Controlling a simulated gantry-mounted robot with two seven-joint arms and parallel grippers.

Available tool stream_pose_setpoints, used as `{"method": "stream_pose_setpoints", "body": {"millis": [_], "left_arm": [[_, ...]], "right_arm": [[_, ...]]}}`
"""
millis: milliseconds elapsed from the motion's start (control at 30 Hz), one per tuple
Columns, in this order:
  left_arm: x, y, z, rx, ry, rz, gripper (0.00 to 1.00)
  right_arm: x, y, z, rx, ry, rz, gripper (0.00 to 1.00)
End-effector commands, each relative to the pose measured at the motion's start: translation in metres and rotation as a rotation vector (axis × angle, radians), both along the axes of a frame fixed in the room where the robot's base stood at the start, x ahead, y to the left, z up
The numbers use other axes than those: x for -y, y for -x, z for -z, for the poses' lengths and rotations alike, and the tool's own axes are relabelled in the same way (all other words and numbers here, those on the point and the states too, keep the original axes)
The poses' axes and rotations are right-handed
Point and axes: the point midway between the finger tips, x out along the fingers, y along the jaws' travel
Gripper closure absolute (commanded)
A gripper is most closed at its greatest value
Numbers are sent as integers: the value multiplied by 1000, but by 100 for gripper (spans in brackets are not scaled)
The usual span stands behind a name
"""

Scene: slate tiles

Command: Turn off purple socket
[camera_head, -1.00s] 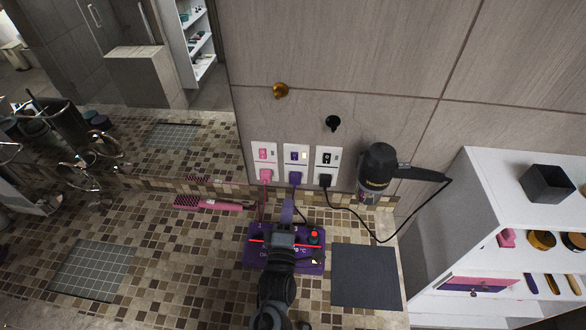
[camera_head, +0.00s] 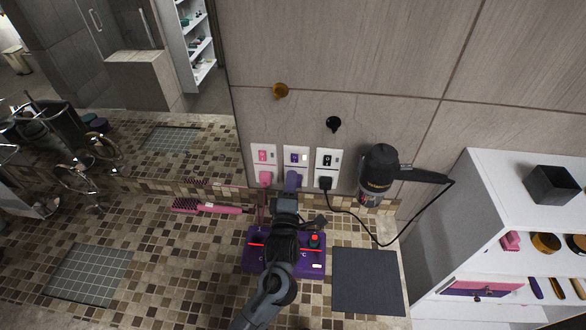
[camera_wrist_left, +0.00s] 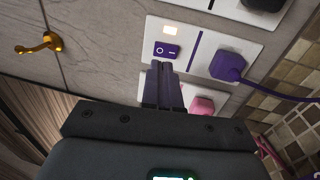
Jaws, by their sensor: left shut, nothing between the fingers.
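The purple socket (camera_head: 297,157) is the middle of three white wall plates in the head view. Its purple rocker switch (camera_wrist_left: 167,51) shows large in the left wrist view, marked O and —, with a lit indicator beside it. A purple plug (camera_wrist_left: 228,66) with a purple cord sits in the same plate. My left gripper (camera_head: 291,182) is in front of this socket, its fingers shut and empty. In the left wrist view the fingertips (camera_wrist_left: 161,66) are just at the switch's edge; I cannot tell whether they touch it. My right gripper is not in view.
A pink socket (camera_head: 264,157) and a black socket (camera_head: 328,160) flank it. A hair dryer (camera_head: 380,172) hangs at right with its black cord. A purple device (camera_head: 314,262) and a pink brush (camera_head: 207,207) lie on the tiled counter. A dark mat (camera_head: 367,281) is clear.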

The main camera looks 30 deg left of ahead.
Motion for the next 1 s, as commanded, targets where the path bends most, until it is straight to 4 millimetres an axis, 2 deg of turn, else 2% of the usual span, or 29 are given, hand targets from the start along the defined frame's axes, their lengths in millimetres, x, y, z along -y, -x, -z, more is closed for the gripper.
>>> {"method": "stream_pose_setpoints", "body": {"millis": [200,400,867,1000], "left_arm": [[-13,-28,-4,1,-2,-1,100],[-19,-41,-7,0,0,0,100],[-20,-43,-8,-2,1,-1,100],[-35,-39,-15,-28,15,-22,100]], "right_arm": [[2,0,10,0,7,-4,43],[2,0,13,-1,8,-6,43],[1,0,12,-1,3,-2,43],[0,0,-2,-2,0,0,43]]}}
